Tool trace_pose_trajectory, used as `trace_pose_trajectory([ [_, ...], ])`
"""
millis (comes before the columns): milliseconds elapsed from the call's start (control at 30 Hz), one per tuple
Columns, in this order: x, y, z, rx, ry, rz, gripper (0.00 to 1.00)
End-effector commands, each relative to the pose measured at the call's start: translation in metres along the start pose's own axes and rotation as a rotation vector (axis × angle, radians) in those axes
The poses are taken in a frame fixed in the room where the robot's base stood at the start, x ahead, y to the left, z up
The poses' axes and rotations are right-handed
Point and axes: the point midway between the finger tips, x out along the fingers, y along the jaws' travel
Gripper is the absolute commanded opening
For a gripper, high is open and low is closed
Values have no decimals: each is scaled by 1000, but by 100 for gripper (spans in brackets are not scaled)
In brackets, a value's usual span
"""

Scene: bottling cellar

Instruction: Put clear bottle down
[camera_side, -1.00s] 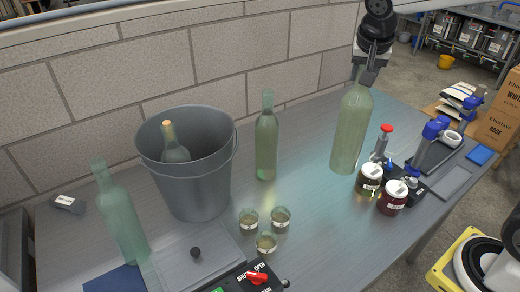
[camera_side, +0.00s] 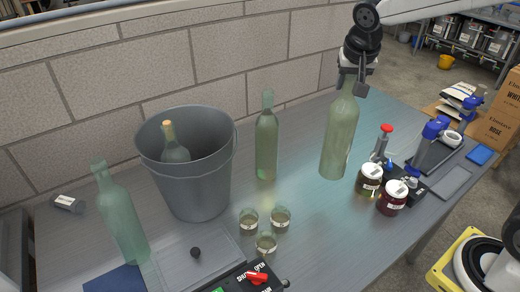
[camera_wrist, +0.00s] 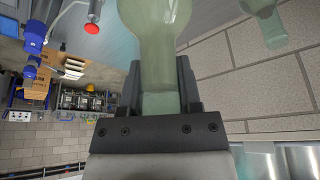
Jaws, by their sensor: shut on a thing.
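The clear bottle (camera_side: 340,140), pale green and see-through with a label on its side, stands upright at the right of the table in the side view. My gripper (camera_side: 352,82) is shut on its neck from above. Its base is at or very near the table top; I cannot tell whether it touches. In the wrist view, the neck and shoulder of the clear bottle (camera_wrist: 155,35) show between the two dark fingers of my gripper (camera_wrist: 160,88).
A green bottle (camera_side: 266,145) stands left of the held one, and a paler bottle (camera_side: 121,220) at far left. A grey bucket (camera_side: 205,185) holds a corked bottle (camera_side: 174,150). Several small glasses (camera_side: 280,217) stand in front. Two dark jars (camera_side: 391,199) are close at right.

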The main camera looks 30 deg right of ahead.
Motion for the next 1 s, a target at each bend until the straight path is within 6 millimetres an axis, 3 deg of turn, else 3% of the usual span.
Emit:
trace_pose_trajectory([
  [200, 29, -28, 5, -173, 0, -72, 0],
  [433, 48, -47, 10, -294, 11, -123, 0],
  [767, 50, -51, 9, -323, 14, -134, 0],
  [1000, 40, -59, -1, -369, 14, -150, 0],
])
